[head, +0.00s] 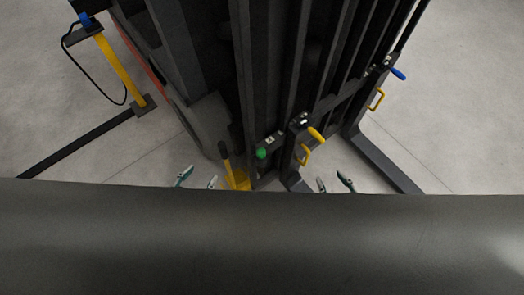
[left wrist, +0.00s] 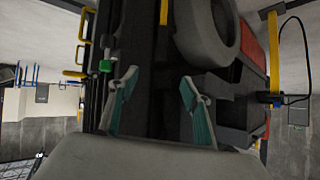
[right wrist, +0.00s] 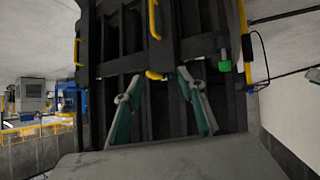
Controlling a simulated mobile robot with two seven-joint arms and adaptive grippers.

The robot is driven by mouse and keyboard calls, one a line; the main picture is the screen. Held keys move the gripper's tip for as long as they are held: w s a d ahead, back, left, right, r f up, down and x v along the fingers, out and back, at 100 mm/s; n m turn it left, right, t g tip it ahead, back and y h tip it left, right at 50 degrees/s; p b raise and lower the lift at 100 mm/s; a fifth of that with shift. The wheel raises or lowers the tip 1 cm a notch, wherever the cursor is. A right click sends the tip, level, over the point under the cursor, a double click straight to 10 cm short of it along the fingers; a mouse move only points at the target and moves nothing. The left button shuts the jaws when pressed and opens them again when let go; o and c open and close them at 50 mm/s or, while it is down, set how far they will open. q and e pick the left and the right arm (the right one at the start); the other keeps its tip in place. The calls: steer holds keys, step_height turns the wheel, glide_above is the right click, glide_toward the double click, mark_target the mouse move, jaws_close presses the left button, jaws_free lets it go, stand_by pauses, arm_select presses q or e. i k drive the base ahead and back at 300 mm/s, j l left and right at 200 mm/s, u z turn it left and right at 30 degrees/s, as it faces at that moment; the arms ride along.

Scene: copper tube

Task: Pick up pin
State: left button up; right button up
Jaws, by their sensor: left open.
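Several knobbed parts that could be the pin sit on the front of the dark rack: a green-tipped one (head: 262,153), a yellow-tipped one (head: 316,134) and a blue-tipped one (head: 398,73). I cannot tell which one is meant. The green one also shows in the left wrist view (left wrist: 106,65) and the right wrist view (right wrist: 225,66). My left gripper (head: 198,179) is open and empty, to the left of and apart from the green knob. My right gripper (head: 333,182) is open and empty, below and right of the yellow knob. Both palms are hidden behind my own body in the head view.
The rack's dark uprights (head: 276,80) fill the middle. Yellow loop handles (head: 304,154) (head: 376,99) stick out from it. A grey rounded roller (head: 208,125) is at its left side. A yellow post (head: 120,65) with a cable stands left. Bare floor (head: 460,120) lies right.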

mark_target(261, 152)
steer(key=k+l+u, duration=0.1)
steer(key=k+l, duration=0.4)
steer(key=l, duration=0.2)
steer(key=k+l+u, duration=0.1)
steer(key=k+l, duration=0.45)
steer(key=l, duration=0.1)
